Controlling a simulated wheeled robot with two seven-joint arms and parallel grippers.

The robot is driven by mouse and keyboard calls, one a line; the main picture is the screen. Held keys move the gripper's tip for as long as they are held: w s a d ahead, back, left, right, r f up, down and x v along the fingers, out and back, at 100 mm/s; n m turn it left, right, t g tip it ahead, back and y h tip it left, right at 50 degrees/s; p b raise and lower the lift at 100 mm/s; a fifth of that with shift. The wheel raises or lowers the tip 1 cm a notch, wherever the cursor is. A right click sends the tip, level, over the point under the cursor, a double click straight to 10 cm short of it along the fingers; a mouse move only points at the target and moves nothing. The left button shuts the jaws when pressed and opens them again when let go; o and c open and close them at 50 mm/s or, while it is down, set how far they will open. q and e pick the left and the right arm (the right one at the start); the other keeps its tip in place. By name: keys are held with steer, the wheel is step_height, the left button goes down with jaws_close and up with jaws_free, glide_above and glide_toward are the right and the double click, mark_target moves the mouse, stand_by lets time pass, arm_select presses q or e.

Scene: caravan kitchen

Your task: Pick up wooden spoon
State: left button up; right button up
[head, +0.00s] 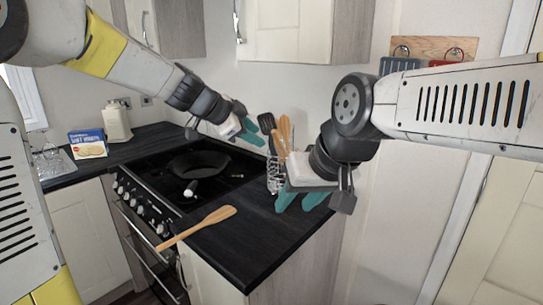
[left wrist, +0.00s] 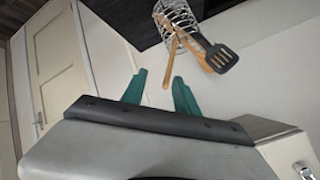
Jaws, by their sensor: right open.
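A wooden spoon (head: 208,222) lies flat on the dark counter in the head view, its handle sticking out past the front edge near the stove. More wooden utensils (head: 285,131) stand in a wire holder (head: 273,175); they also show in the left wrist view (left wrist: 168,69). My left gripper (head: 245,124) is above the back of the stove, away from the lying spoon. Its teal fingers are apart and empty in the left wrist view (left wrist: 160,92). My right gripper (head: 301,199) is open beside the holder, right of the lying spoon, with nothing visible between its fingers.
A black pan (head: 199,164) sits on the stove (head: 150,177). A black slotted spatula (left wrist: 220,58) leans in the holder. A box (head: 87,144) and a canister (head: 116,122) stand at the back left. The counter (head: 245,245) around the lying spoon is clear.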

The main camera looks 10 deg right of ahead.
mark_target(282, 151)
arm_select(q)
steer(key=w+d+f+m+h, duration=0.1)
steer(key=w+d+f+m, duration=0.2)
steer(key=w+d+f, duration=0.3)
steer(key=w+d, duration=0.2)
steer(key=d, duration=0.2)
steer(key=shift+w, duration=0.1)
jaws_close()
steer(key=shift+r, duration=0.1)
stand_by(1.2)
